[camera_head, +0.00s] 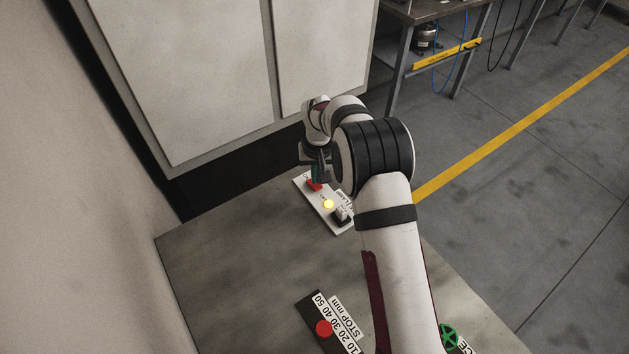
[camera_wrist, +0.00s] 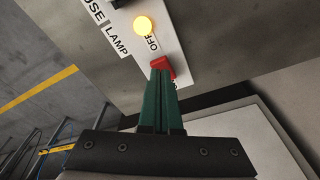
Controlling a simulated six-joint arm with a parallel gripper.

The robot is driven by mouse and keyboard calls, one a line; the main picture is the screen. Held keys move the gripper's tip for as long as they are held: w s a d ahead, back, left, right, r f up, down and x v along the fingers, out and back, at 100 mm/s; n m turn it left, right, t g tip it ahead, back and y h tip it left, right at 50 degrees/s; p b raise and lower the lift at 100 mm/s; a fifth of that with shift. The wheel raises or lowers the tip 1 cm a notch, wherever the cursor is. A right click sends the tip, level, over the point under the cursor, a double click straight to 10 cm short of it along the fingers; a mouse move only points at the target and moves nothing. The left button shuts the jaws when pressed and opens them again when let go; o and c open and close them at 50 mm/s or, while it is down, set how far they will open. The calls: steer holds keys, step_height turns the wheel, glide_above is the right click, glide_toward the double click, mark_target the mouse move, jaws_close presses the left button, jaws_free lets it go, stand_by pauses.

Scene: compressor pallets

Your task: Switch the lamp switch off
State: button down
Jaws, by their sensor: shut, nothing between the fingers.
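The lamp panel (camera_head: 320,194) is a white plate lying on the grey table. A yellow lamp (camera_head: 328,204) glows on it and also shows in the wrist view (camera_wrist: 143,25). A red switch (camera_head: 315,185) sits at the panel's far end; in the wrist view the red switch (camera_wrist: 163,66) is beside the printed word OFF. My gripper (camera_head: 318,179) is shut and empty, its green fingers together. In the wrist view the fingertips (camera_wrist: 161,72) are right at the red switch and partly cover it; whether they touch it I cannot tell.
A dark block (camera_head: 342,215) stands at the panel's near end. A plate marked STOP mm (camera_head: 345,320) with a red knob (camera_head: 324,328) lies nearer the front. A green wheel (camera_head: 449,337) is at lower right. White cabinet panels (camera_head: 190,70) rise behind the table.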

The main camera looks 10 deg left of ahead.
mark_target(317, 186)
steer(key=shift+f, duration=0.75)
stand_by(0.3)
steer(key=shift+r, duration=3.5)
steer(key=s+d+r+m+g, duration=0.1)
steer(key=s+d+r+m, duration=0.3)
steer(key=s+d+r, duration=1)
steer(key=s+d+f+m, duration=0.1)
steer(key=s+m, duration=0.1)
steer(key=s, duration=0.9)
steer(key=s+d+m+g+y, duration=0.1)
steer(key=s+m, duration=0.1)
steer(key=s, duration=0.9)
steer(key=shift+s+d+f+m, duration=0.3)
steer(key=shift+s+f, duration=0.1)
